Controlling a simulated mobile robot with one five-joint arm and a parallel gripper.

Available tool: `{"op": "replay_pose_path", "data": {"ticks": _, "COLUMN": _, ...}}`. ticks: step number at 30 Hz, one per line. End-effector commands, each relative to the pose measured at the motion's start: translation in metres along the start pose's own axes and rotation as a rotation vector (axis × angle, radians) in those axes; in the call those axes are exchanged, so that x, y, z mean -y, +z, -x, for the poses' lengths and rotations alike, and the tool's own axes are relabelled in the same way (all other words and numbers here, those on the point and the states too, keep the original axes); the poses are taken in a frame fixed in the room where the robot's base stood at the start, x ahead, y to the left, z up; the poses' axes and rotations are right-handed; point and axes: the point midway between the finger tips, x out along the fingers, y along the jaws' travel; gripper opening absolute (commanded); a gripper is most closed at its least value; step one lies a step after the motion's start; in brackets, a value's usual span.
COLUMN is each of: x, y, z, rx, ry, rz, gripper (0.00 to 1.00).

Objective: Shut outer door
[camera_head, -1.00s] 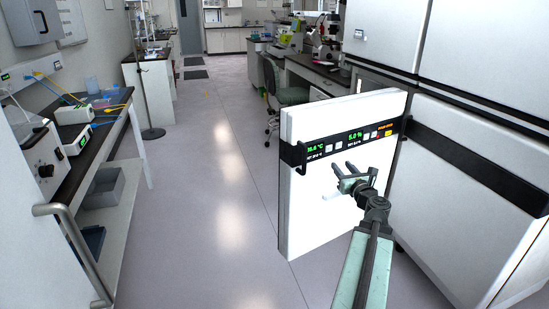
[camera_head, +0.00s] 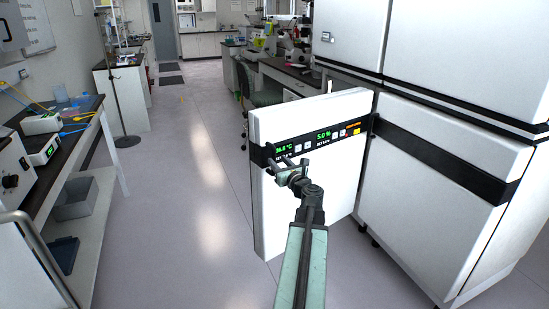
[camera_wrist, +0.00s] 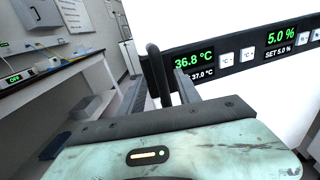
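The outer door (camera_head: 345,165) is a thick white panel with a black display band. It stands swung open from the white cabinet, hinged on its right side. Its dark handle (camera_wrist: 155,72) is an upright bar at the door's left edge, largely hidden by my gripper in the head view. My gripper (camera_head: 284,163) is in front of the door's band near that handle. In the wrist view, the fingers of my gripper (camera_wrist: 161,88) are apart, with the handle bar showing between them. I cannot tell whether they touch it.
The white cabinet body (camera_head: 420,215) stands to the right. A side bench (camera_head: 85,125) with instruments and a grey bin (camera_head: 76,198) below is on the left. A chair (camera_head: 265,95) and another bench are behind the door. The floor (camera_head: 205,200) between is clear.

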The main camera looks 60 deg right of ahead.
Motion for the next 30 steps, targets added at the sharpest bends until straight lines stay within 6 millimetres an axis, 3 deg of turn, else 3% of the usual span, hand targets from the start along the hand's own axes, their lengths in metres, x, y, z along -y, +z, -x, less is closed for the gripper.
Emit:
{"op": "replay_pose_path", "data": {"ticks": 1, "x": 0.001, "y": 0.000, "z": -0.013, "rx": 0.000, "ry": 0.002, "rz": 0.000, "gripper": 0.40}}
{"op": "replay_pose_path", "data": {"ticks": 6, "x": 0.002, "y": 0.000, "z": -0.043, "rx": 0.001, "ry": 0.001, "rz": 0.000, "gripper": 0.40}}
{"op": "replay_pose_path", "data": {"ticks": 15, "x": 0.001, "y": 0.000, "z": -0.048, "rx": 0.001, "ry": -0.001, "rz": 0.000, "gripper": 0.40}}
{"op": "replay_pose_path", "data": {"ticks": 19, "x": 0.001, "y": 0.000, "z": -0.048, "rx": 0.001, "ry": -0.001, "rz": 0.000, "gripper": 0.03}}
{"op": "replay_pose_path", "data": {"ticks": 20, "x": 0.001, "y": 0.000, "z": -0.048, "rx": 0.001, "ry": -0.001, "rz": 0.000, "gripper": 0.00}}
{"op": "replay_pose_path", "data": {"ticks": 30, "x": 0.001, "y": 0.000, "z": -0.047, "rx": 0.001, "ry": -0.001, "rz": 0.000, "gripper": 0.00}}
